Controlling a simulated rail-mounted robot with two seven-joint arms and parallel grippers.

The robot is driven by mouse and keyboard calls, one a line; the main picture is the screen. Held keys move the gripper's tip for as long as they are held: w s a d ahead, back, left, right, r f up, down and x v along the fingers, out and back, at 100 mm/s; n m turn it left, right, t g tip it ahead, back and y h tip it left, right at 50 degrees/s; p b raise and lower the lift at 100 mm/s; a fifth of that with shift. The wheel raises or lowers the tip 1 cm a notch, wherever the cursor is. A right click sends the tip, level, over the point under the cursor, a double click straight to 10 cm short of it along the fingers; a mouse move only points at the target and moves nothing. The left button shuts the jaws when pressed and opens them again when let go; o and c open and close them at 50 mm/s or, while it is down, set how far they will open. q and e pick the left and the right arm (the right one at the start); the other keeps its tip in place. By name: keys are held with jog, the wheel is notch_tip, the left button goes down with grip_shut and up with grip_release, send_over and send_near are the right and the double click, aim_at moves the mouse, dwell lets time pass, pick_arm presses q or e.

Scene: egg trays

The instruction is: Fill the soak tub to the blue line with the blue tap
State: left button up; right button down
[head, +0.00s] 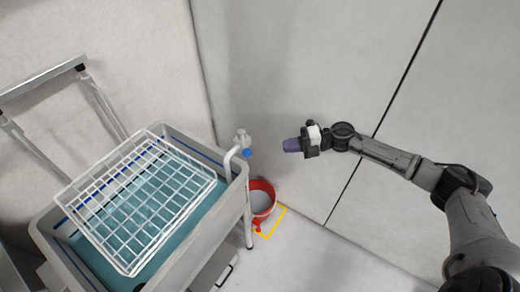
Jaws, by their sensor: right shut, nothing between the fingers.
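The soak tub (238,188) is a grey open tub at the left. It holds teal water (203,208), and the blue line (75,256) shows on its inner wall above the water. A white tap (241,137) with a blue knob (247,153) stands at the tub's right back corner. Its curved white spout (229,161) bends down to the tub rim; I cannot tell whether water runs. My left gripper is not in view.
A white wire rack (127,272) lies tilted over the tub. A red bucket (270,187) stands on the floor inside a yellow outline (268,236), right of the tub. A grey rail frame (42,79) is at upper left. Pale walls close in behind.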

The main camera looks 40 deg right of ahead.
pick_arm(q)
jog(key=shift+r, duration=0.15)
pick_arm(e)
jog(key=x, duration=0.9)
jog(key=shift+w+a, duration=0.2)
jog(key=shift+a, duration=0.05)
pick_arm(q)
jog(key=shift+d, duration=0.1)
